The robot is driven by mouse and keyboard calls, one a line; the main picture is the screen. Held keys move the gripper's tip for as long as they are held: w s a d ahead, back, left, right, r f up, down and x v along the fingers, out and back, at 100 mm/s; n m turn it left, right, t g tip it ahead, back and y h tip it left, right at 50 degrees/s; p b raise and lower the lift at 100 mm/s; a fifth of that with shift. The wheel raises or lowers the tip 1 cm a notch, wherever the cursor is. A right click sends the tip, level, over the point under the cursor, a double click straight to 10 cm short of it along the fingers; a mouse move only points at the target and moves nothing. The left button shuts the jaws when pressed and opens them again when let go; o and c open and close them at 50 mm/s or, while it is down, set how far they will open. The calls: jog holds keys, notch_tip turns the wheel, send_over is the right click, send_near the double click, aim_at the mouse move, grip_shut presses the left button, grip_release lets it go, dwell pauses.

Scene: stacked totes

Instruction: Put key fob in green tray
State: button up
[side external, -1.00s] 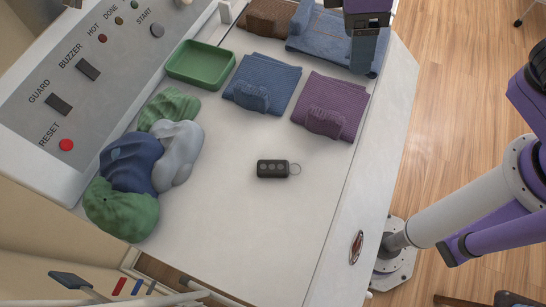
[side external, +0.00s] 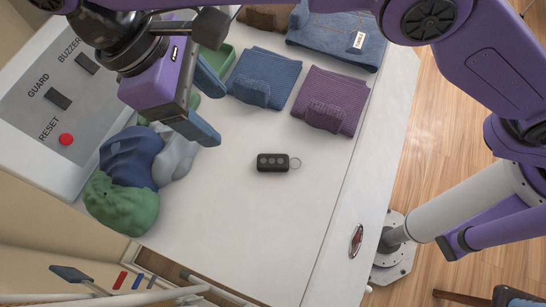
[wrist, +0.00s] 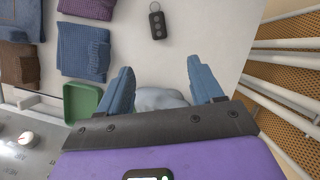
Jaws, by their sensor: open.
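The black key fob (side external: 272,162) with its metal ring lies flat on the white surface. It also shows at the top of the wrist view (wrist: 158,22), beyond the fingertips and apart from them. The green tray (side external: 227,59) is mostly hidden behind my gripper in the side view. In the wrist view the green tray (wrist: 84,97) shows left of the left finger and looks empty. My gripper (side external: 213,106) is open and empty, above the surface near the heap of cloths. Its spread fingers (wrist: 166,80) have nothing between them but the grey cloth below.
A heap of green, blue and grey cloths (side external: 128,165) lies on the left. Folded blue (side external: 270,72) and purple (side external: 330,95) cloths lie behind the fob, with denim (side external: 335,35) farther back. A control panel (side external: 40,115) borders the left. The surface around the fob is clear.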

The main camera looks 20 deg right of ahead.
send_near(271, 161)
jog(key=x, duration=0.2)
jog(key=shift+a+f, duration=0.15)
jog(key=shift+f, duration=0.35)
jog(key=x, duration=0.4)
jog(key=shift+d, duration=0.3)
jog(key=shift+s+d+f, duration=0.15)
jog(key=shift+d+f, duration=0.05)
jog(key=shift+f, duration=0.3)
jog(key=c, duration=1.2)
